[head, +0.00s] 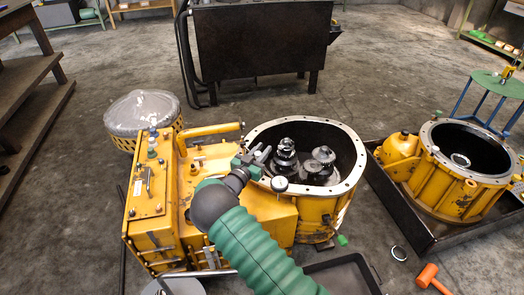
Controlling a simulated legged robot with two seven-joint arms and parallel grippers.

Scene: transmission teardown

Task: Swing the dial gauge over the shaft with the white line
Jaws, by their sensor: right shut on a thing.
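The yellow transmission housing (258,212) stands in the middle, its round flanged opening facing up. Two dark geared shafts stand inside it, a left shaft (285,158) and a right shaft (323,158). I cannot make out a white line on either. The small round dial gauge (279,184) is at the near left rim of the opening, in front of the left shaft. My right gripper (258,160), on its green-sleeved arm, is shut at the left rim beside the gauge; its grip is small and partly hidden, but appears to be on the gauge's arm. My left gripper is not in view.
A second yellow housing (452,182) sits in a black tray (424,236) at the right. A dark bench (262,42) stands behind. A plastic-covered round part (142,110) is at the back left.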

